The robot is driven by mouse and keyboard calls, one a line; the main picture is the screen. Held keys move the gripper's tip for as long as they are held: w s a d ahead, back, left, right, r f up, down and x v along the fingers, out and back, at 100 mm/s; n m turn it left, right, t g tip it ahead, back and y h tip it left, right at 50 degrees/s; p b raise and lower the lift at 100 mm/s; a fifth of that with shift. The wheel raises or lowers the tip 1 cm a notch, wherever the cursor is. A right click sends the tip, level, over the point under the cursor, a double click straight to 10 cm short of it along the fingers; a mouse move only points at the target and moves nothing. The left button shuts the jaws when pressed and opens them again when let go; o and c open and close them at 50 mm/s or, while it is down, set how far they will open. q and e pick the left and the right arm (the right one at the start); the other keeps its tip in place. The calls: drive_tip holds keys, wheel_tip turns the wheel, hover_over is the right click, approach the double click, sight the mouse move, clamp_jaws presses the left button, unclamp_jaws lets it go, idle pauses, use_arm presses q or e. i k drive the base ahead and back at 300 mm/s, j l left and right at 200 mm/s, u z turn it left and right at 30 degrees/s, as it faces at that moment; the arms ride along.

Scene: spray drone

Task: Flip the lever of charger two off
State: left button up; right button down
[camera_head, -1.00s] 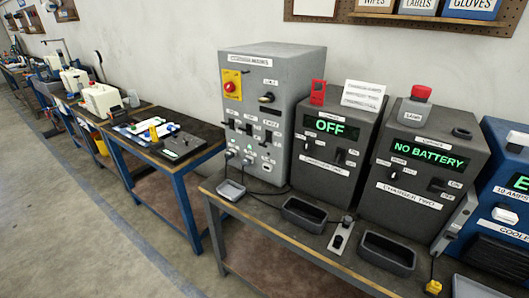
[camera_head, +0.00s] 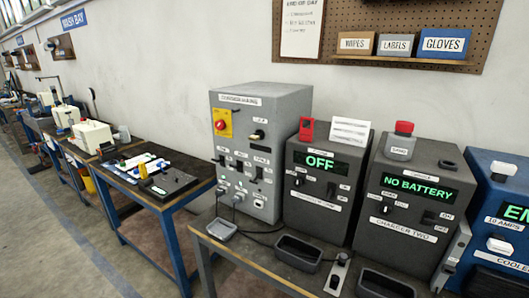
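Charger two (camera_head: 407,203) is a dark grey box on the bench, with a lit display (camera_head: 418,187) reading "NO BATTERY" and a label "CHARGER TWO". A black lever (camera_head: 431,216) sits at the right of its front; its exact position is too small to tell. A dark knob (camera_head: 384,208) is at the left of its front. To its left stands another charger (camera_head: 322,190) with a display reading "OFF". Neither of my grippers is in view.
A grey mains cabinet (camera_head: 261,150) with several switches stands left of the chargers. A blue cooler unit (camera_head: 497,215) stands to the right. Grey trays (camera_head: 299,252) and cables lie along the bench front. A pegboard shelf (camera_head: 400,60) hangs above.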

sight(428, 219)
drive_tip(key=z, duration=1.4)
